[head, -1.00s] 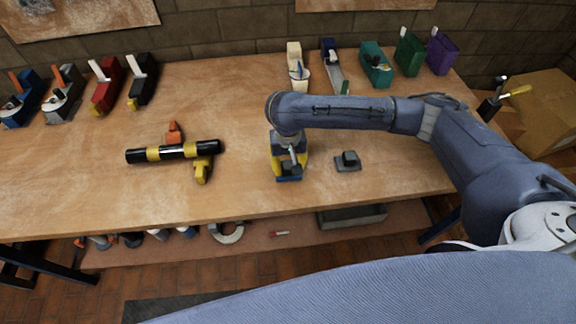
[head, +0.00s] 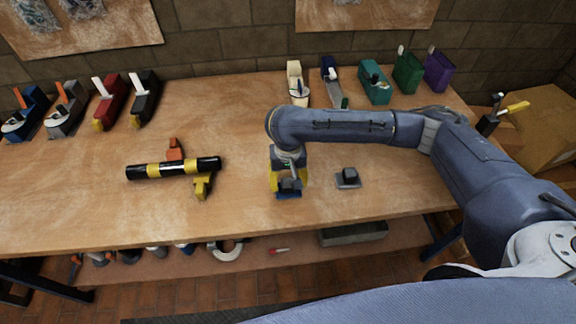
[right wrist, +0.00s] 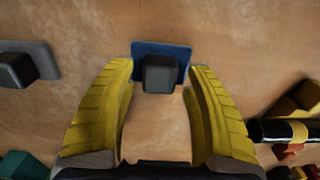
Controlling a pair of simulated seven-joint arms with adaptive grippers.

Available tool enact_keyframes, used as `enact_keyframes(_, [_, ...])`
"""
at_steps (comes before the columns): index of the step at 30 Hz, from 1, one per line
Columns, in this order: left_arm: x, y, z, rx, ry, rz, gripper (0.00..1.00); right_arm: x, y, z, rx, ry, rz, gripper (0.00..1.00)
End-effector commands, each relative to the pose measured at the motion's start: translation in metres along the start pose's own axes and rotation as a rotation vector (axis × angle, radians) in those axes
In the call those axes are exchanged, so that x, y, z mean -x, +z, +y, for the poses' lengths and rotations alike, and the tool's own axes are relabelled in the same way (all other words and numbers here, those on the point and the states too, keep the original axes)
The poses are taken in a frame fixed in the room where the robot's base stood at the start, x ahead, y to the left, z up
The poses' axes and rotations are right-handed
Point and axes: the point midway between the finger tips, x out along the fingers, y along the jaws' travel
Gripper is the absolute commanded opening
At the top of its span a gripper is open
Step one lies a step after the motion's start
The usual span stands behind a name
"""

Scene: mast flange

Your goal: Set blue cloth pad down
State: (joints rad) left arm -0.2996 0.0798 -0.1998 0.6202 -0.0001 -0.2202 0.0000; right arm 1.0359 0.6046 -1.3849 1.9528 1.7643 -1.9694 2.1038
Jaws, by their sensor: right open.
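The blue cloth pad (head: 288,195) lies flat on the wooden table near its front edge, with a dark block-shaped grip on top. In the right wrist view the pad (right wrist: 175,50) and its dark grip (right wrist: 161,73) show just beyond and between my fingertips. My right gripper (head: 288,181) points down over the pad. Its two yellow fingers (right wrist: 161,68) are open, with visible gaps on both sides of the grip. The gripper hides part of the pad in the head view. My left gripper is not in view.
A similar grey pad (head: 348,183) lies right of the blue one. A black-and-yellow bar (head: 174,168) with orange and yellow supports lies to the left. Several coloured tool holders line the back edge. The table between the bar and back row is clear.

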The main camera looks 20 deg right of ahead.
Motion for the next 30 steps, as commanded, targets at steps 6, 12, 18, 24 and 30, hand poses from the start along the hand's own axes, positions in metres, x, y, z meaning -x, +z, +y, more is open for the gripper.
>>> enact_keyframes(6, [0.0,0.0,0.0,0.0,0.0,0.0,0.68,0.032,-0.002,0.0,0.001,0.0,0.005,0.53])
enact_keyframes(12, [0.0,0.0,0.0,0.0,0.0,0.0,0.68,0.061,-0.001,0.0,0.001,0.001,0.005,0.53])
enact_keyframes(18, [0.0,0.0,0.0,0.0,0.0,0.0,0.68,0.085,-0.001,0.0,0.001,0.001,0.004,0.53])
enact_keyframes(24, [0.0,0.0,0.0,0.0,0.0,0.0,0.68,0.101,0.0,0.0,0.001,0.001,0.002,0.53])
enact_keyframes(30, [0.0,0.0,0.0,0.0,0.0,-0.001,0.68,0.108,0.0,0.0,0.001,0.0,0.0,0.53])
